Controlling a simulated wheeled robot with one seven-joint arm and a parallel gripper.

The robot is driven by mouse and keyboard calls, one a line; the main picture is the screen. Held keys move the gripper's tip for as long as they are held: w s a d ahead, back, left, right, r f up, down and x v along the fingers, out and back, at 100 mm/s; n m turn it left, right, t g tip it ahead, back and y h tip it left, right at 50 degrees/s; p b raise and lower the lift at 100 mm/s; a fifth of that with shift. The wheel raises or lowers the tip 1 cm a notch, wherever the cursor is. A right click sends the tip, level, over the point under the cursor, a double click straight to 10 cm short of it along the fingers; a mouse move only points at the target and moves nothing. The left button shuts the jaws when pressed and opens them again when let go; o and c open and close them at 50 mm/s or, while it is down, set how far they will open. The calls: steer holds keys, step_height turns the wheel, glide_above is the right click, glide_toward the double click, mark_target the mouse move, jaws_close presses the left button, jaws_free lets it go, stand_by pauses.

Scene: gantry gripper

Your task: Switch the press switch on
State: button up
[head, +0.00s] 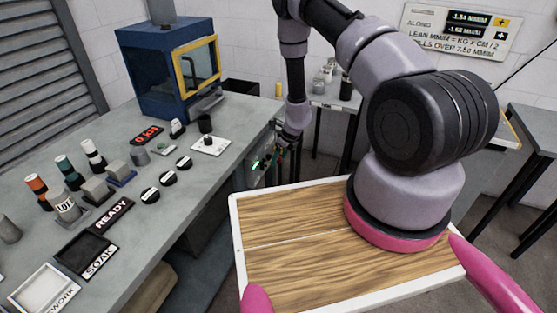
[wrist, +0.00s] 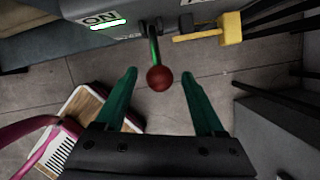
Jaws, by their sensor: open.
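The press switch shows in the wrist view as a lever with a red ball knob (wrist: 159,78) on a thin, partly green stem. The stem comes out of a grey panel (wrist: 130,30) marked ON, with a lit green bar beside the word. My gripper (wrist: 158,72) is open, its green fingers on either side of the knob with a gap at each side. In the head view my gripper (head: 280,152) is small and partly hidden, at the end face of the grey bench, by a panel with a green light (head: 255,164).
A yellow handle (wrist: 230,28) sticks out to the right of the lever. The grey bench (head: 130,215) carries a blue press machine (head: 155,70), bottles, blocks and trays. A wood-topped board (head: 290,250) is under my arm. A black table stands at the right.

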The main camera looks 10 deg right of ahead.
steer(key=v, duration=0.9)
steer(key=shift+r, duration=0.25)
steer(key=shift+s+d, duration=0.1)
steer(key=s+a+r+n+t+y, duration=0.1)
steer(key=a+r+n+y, duration=0.35)
steer(key=r, duration=1.25)
steer(key=s+a+r+n+t+h, duration=0.1)
steer(key=r+n, duration=0.6)
steer(key=r, duration=1.1)
steer(key=s+d+r+n, duration=0.2)
steer(key=s+r+n, duration=0.4)
steer(key=s+r, duration=0.5)
steer(key=s+d+r+n+t+h, duration=0.1)
steer(key=s+d+r+n+h, duration=0.1)
steer(key=s, duration=0.5)
steer(key=s+d+r+n+t+h, duration=0.1)
steer(key=s+d+r+n+h, duration=0.1)
steer(key=s, duration=0.5)
step_height(320, 180, up, 2)
steer(key=d+n, duration=0.1)
steer(key=n, duration=0.1)
steer(key=shift+d+n+t, duration=0.3)
steer(key=shift+d+n, duration=0.05)
steer(key=shift+w+r, duration=0.1)
steer(key=shift+r, duration=0.05)
